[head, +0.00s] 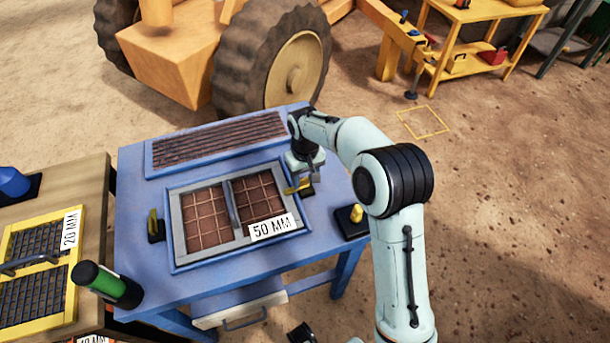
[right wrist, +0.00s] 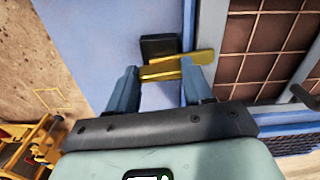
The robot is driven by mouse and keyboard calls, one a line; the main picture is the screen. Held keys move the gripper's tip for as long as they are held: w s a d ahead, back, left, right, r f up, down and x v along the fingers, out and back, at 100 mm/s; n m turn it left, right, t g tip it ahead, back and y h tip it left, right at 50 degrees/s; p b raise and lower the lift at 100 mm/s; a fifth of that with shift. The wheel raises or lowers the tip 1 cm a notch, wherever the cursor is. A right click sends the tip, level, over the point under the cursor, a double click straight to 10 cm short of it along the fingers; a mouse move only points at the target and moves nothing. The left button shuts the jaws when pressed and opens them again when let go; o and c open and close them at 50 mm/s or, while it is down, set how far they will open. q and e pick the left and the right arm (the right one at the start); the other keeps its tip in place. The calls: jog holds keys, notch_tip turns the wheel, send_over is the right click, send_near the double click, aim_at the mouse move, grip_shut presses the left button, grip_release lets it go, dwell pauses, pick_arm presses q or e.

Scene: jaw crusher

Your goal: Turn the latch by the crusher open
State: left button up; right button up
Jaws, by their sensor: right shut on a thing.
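A blue crusher table (head: 140,270) carries a grey-framed screen (head: 178,215) labelled 50 MM. A yellow latch (head: 297,187) on a black base sits at the screen's right edge. My right gripper (head: 304,180) is shut on this latch. In the right wrist view the fingers of my right gripper (right wrist: 160,76) stand on either side of the yellow latch bar (right wrist: 196,58), beside its black base (right wrist: 158,45). The bar lies across, its end reaching the screen frame's edge. A second yellow latch (head: 152,224) stands at the screen's left edge. My left gripper is not visible.
A black pad with a yellow knob (head: 356,213) is at the table's right edge. A bench (head: 65,180) with a 20 MM screen is at left. A ribbed panel (head: 215,140) lies behind.

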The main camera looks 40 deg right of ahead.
aim_at(305, 179)
jog(key=n+p, duration=0.1)
jog(key=n, duration=0.3)
jog(key=shift+r, duration=0.1)
jog(key=n+p, duration=0.1)
jog(key=n, duration=0.4)
jog(key=shift+p, duration=0.35)
jog(key=n+p, duration=0.1)
jog(key=n, duration=0.3)
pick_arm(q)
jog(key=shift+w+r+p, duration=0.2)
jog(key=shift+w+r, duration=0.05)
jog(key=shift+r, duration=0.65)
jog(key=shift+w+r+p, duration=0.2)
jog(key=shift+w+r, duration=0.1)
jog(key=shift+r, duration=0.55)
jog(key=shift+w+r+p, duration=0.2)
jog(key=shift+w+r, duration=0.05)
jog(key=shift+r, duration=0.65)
pick_arm(e)
jog(key=shift+n, duration=1.8)
jog(key=o, duration=1)
jog(key=shift+o, duration=0.2)
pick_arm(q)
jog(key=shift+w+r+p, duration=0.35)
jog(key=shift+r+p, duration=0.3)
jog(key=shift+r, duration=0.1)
pick_arm(e)
notch_tip(305, 179, up, 13)
jog(key=shift+r, duration=0.15)
